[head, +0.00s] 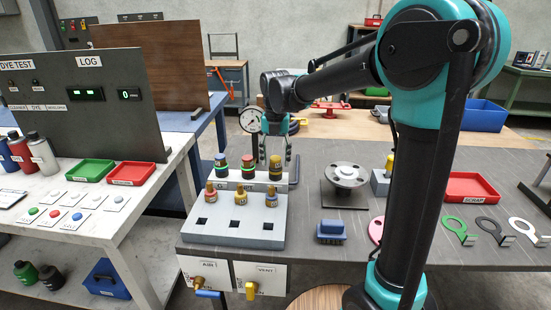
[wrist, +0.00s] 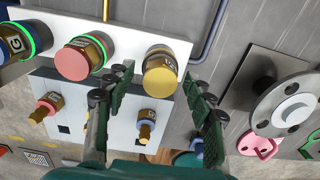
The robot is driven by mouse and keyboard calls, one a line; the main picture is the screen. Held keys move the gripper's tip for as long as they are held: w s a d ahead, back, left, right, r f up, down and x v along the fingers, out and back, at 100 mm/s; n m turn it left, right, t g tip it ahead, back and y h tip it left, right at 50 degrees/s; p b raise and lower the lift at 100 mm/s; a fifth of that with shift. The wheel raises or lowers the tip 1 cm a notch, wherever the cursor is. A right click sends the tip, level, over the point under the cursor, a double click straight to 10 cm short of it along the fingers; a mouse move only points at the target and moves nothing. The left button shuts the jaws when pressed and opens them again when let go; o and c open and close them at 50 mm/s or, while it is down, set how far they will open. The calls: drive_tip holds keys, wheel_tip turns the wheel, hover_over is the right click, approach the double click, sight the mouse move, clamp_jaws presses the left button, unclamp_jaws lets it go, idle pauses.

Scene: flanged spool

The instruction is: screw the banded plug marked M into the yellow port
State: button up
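A row of three banded brass plugs stands on the white strip of the grey stand (head: 225,232). The right-hand one, a yellow-topped plug (head: 275,166), has a dark lower part. It also shows in the wrist view (wrist: 160,72), with a letter on its side too small to read surely. My gripper (head: 276,154) is over this plug, its fingers open on either side of it in the wrist view (wrist: 158,82), with gaps showing. Any yellow port beneath the plug is hidden. Smaller brass pieces with coloured rings stand lower down, the blue-ringed one (wrist: 147,118) nearest.
A pink-topped plug (wrist: 80,60) and a further plug (wrist: 14,44) stand close on the left with green glowing rings. A silver flanged spool (head: 346,176) stands to the right. A blue ribbed block (head: 331,232) and red tray (head: 472,187) lie on the grey bench.

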clamp_jaws()
drive_tip(key=m, duration=1.2)
drive_tip(key=m, duration=0.7)
drive_tip(key=shift+f+m, duration=0.1)
drive_tip(key=shift+m, duration=0.3)
drive_tip(key=m, duration=0.4)
